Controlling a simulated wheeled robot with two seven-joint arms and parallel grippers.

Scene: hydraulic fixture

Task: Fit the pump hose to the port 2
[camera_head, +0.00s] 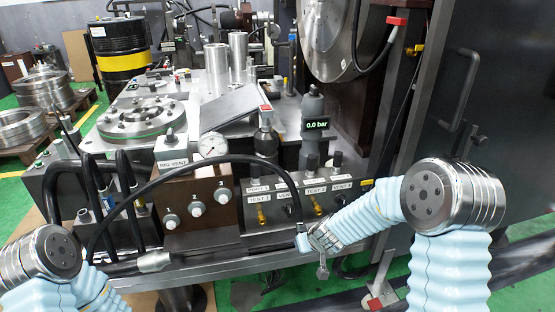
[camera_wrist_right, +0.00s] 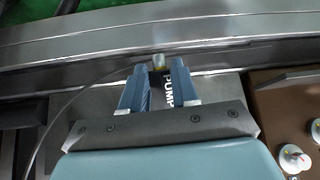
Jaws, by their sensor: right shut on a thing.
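My right gripper (camera_head: 304,242) is at the front edge of the bench, below and in front of the port block (camera_head: 280,210). In the right wrist view its two fingers (camera_wrist_right: 157,88) are shut on the pump hose end, with a "PUMP" tag (camera_wrist_right: 168,92) between them and a pale tip beyond. The black pump hose (camera_head: 222,158) arcs from the left over the brown valve block to this gripper. The port block carries white labels, with the TEST 2 label (camera_head: 315,190) on its right half; the port lettering is too small to read surely. My left arm shows at lower left, its gripper hidden.
The brown block (camera_head: 198,205) has several white knobs and a gauge (camera_head: 212,145) above it. A display (camera_head: 316,124) reads 0.0 bar. A metal fitting (camera_head: 153,261) lies on the bench's front left. Black hoses crowd the left side.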

